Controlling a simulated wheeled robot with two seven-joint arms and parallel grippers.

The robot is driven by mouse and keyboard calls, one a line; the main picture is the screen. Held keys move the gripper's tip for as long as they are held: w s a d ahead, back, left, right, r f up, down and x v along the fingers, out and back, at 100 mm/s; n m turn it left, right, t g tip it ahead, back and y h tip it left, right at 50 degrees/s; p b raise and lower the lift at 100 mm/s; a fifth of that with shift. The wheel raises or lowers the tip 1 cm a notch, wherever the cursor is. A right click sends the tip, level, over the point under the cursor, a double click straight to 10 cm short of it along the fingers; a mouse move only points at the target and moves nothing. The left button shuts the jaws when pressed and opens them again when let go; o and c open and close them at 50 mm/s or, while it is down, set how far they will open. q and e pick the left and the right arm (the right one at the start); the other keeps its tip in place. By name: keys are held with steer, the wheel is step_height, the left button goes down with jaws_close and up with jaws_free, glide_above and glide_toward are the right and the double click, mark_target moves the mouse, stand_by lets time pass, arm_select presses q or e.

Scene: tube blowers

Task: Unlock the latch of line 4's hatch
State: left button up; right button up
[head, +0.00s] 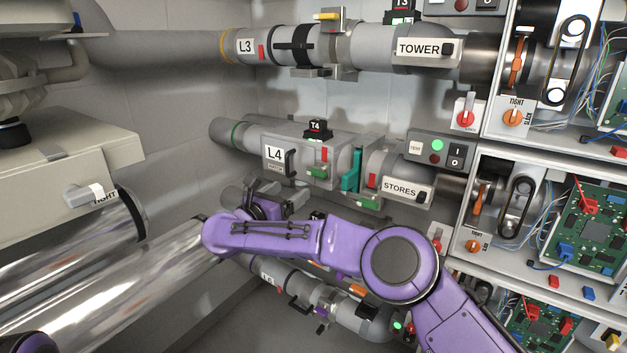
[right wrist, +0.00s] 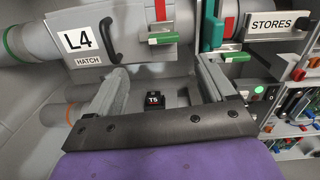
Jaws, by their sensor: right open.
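The line 4 hatch (head: 275,145) is a grey box on the pipe, marked L4 and HATCH, with a black handle (head: 291,162). Its green latch (head: 318,172) sits at the lower right of the box under a red mark; the latch lies crosswise. In the right wrist view the latch (right wrist: 165,38) is ahead, above the space between my fingers. My right gripper (head: 268,197) is open and empty below the hatch, partly hidden by my wrist. In the right wrist view its fingers (right wrist: 158,70) are spread and apart from the latch. My left gripper is out of view.
A teal lever (head: 352,170) stands right of the hatch, with a second green latch (head: 368,202) by the STORES pipe (head: 408,180). Line L3 (head: 300,45) runs above, another pipe (head: 325,300) below. A black T5 tag (right wrist: 154,101) shows between my fingers.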

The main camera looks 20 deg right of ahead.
mark_target(314, 173)
steer(key=shift+m+g, duration=0.3)
steer(key=shift+m, duration=0.3)
steer(key=x, duration=0.3)
steer(key=p+x, duration=0.1)
steer(key=x, duration=0.3)
steer(key=r+p+x, duration=0.1)
steer(key=x, duration=0.2)
steer(key=shift+d+r, duration=0.1)
steer(key=shift+d, duration=0.1)
steer(key=shift+w+d, duration=0.2)
steer(key=shift+d, duration=0.1)
steer(key=c, duration=1.1)
